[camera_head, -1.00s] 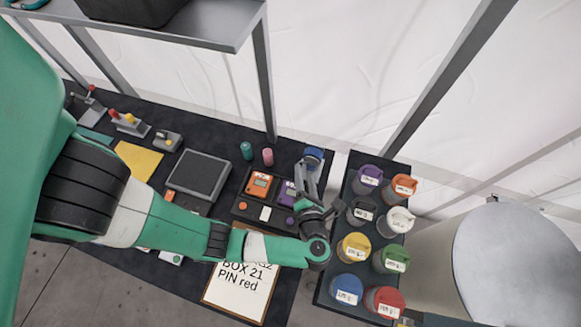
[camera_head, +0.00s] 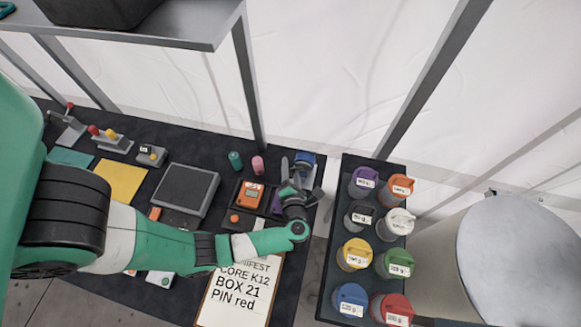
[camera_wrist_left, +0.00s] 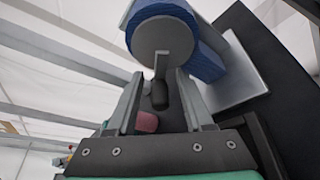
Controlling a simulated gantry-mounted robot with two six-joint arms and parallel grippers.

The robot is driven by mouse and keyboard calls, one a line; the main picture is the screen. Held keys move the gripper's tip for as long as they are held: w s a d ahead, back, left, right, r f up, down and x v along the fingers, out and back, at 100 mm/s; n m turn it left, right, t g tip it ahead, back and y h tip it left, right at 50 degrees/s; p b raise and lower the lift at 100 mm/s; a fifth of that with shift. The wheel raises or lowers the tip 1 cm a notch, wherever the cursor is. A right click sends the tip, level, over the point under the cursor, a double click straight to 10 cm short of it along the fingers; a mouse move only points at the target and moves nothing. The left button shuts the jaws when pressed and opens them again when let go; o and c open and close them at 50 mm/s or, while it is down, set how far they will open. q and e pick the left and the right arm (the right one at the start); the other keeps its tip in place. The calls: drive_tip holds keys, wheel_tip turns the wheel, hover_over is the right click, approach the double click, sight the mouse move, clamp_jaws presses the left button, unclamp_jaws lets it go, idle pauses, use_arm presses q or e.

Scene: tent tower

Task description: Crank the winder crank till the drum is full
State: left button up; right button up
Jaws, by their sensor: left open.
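The winder's blue drum (camera_head: 305,159) stands at the far right corner of the dark table. In the left wrist view the blue drum (camera_wrist_left: 205,50) fills the top, with a grey end disc (camera_wrist_left: 160,38) facing my gripper. A thin grey crank arm (camera_wrist_left: 161,65) hangs down from the disc to a dark crank knob (camera_wrist_left: 159,96). My left gripper (camera_head: 293,174) is at the winder's near left side. Its fingers (camera_wrist_left: 158,82) are open, one on each side of the crank in that view; contact cannot be told. My right gripper is not in view.
An orange meter (camera_head: 249,194), a purple device partly hidden by my gripper, and teal (camera_head: 235,160) and pink (camera_head: 258,165) cylinders are nearby. A rack of coloured lidded jars (camera_head: 340,236) stands to the right. A shelf post (camera_head: 250,90) rises behind the table.

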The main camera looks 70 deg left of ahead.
use_arm(q)
drive_tip(key=shift+w+a, duration=0.1)
drive_tip(key=shift+a, duration=0.25)
clamp_jaws()
drive_tip(key=shift+r, duration=0.1)
idle(0.3)
